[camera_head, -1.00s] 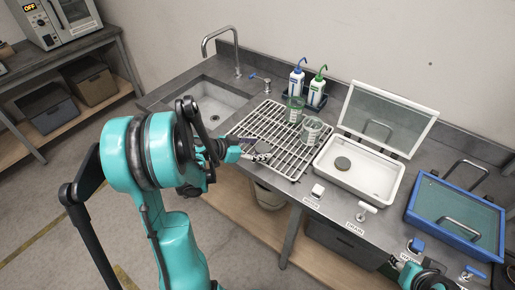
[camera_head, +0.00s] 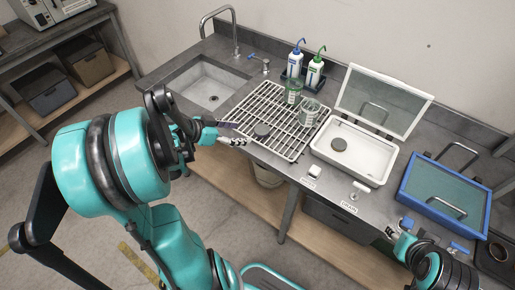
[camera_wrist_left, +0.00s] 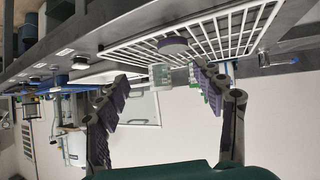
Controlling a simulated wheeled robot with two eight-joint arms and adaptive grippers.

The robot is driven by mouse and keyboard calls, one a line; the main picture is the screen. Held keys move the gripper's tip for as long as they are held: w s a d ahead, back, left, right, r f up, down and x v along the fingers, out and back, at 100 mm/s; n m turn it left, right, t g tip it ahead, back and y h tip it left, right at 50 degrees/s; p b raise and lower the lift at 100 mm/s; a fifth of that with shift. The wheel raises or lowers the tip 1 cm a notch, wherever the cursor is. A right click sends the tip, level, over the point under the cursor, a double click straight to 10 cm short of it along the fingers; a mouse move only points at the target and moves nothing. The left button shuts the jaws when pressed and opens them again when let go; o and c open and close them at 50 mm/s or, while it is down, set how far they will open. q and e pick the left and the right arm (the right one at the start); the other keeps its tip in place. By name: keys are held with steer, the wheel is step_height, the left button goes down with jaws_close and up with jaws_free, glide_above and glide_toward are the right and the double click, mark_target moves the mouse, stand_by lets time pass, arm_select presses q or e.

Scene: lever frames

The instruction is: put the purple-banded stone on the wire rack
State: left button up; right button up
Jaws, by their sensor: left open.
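A dark round stone (camera_head: 262,131) lies on the bars of the white wire rack (camera_head: 282,150); in the left wrist view it looks purple-grey (camera_wrist_left: 173,45), and I cannot make out a separate band. My left gripper (camera_head: 234,133) is open and empty, just left of the rack's edge and apart from the stone. Its two spread fingers show in the left wrist view (camera_wrist_left: 160,92). Another grey-brown stone (camera_head: 338,144) sits in the white lidded tray (camera_head: 377,178). My right gripper (camera_head: 397,236) is at the lower right, too small to read.
Two glass beakers, one greenish (camera_head: 293,93) and one clear (camera_head: 309,112), stand on the far part of the rack. A sink (camera_head: 207,88) lies to its left. Two wash bottles (camera_head: 305,68) stand behind. A blue-framed tray (camera_head: 447,195) is on the right.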

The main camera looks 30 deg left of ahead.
arm_select(q)
steer(key=s+d+r+n+g+y, duration=0.1)
steer(key=s+d, duration=0.3)
steer(key=d, duration=0.5)
steer(key=s+d+r+n+g+y, duration=0.1)
steer(key=s+d+r+n+y, duration=0.1)
steer(key=d, duration=0.7)
steer(key=s+n+y, duration=0.1)
steer(key=s+y, duration=0.1)
steer(key=shift+s+d+n+g, duration=0.3)
steer(key=shift+r, duration=0.1)
